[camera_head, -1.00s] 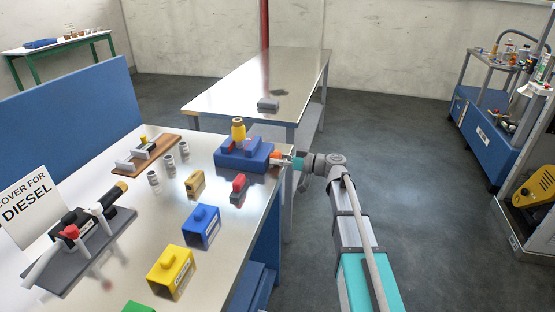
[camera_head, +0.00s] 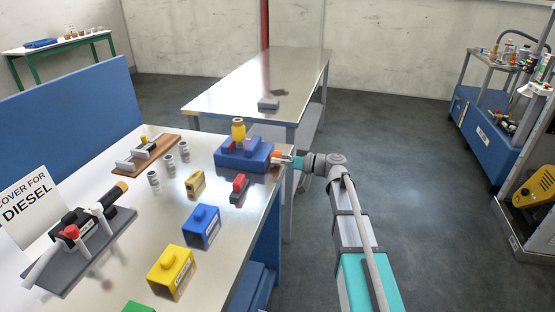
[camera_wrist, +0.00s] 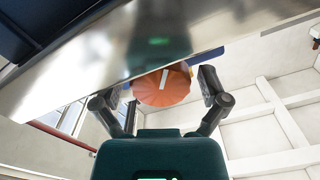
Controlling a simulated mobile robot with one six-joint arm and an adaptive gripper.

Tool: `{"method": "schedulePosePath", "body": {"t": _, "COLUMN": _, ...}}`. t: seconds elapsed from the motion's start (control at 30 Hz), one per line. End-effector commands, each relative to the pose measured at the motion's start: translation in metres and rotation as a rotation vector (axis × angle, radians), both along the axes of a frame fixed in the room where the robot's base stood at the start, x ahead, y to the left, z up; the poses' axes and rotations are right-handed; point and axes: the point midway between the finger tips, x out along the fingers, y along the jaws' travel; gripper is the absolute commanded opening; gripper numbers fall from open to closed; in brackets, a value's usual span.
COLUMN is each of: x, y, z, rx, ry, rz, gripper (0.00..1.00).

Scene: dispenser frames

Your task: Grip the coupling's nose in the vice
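The blue vice (camera_head: 243,160) stands at the far right corner of the near bench. The yellow coupling (camera_head: 238,130) stands upright at the vice's jaws; how its nose sits between them is too small to tell. An orange ribbed knob (camera_head: 277,154) is on the vice's right side. My gripper (camera_head: 281,160) is at this knob, reaching in from the right. In the wrist view, the orange knob (camera_wrist: 162,88) with a pale line on its face lies between the spread fingers of my gripper (camera_wrist: 165,100). Gaps show on both sides, and my gripper holds nothing.
The near bench (camera_head: 130,220) also carries a red-topped part (camera_head: 239,188), a blue block (camera_head: 201,226), a yellow block (camera_head: 171,271) and several grey cylinders. A second metal table (camera_head: 250,85) stands behind. Open floor (camera_head: 430,210) lies to the right of my arm.

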Motion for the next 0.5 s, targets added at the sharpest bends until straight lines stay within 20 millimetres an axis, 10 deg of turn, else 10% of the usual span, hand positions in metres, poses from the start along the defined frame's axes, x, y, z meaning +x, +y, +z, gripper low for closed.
{"method": "schedulePosePath", "body": {"t": 0.5, "x": -0.0015, "y": -0.0038, "z": -0.0002, "rx": -0.002, "ry": -0.001, "rz": -0.001, "gripper": 1.00}}
